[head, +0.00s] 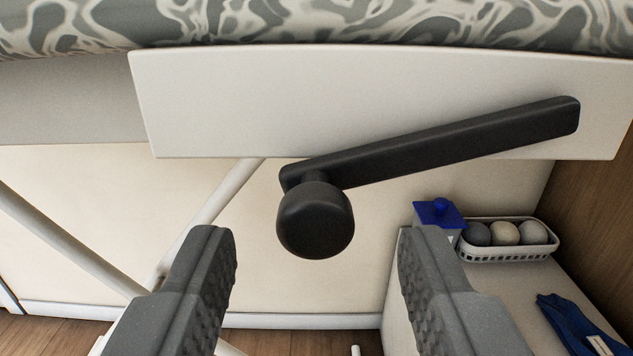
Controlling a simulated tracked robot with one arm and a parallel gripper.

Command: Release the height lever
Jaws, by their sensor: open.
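The height lever (440,146) is a long black bar in front of a pale panel (380,90). It slopes from lower left up to the upper right. A round black knob (316,221) sits at its lower left end and hangs below the panel's bottom edge. My gripper (312,250) is open, with one dark ridged finger on each side at the bottom of the view. The knob shows between the fingertips, apart from both in the picture. How far the fingers are from it in depth I cannot tell.
A grey patterned cushion (300,22) spans the top. White tubes (70,235) cross at the left. At the lower right, a white cabinet top (505,300) bears a blue-lidded box (440,214), a white basket (510,252) with balls and a blue glove (575,325). A wooden wall stands far right.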

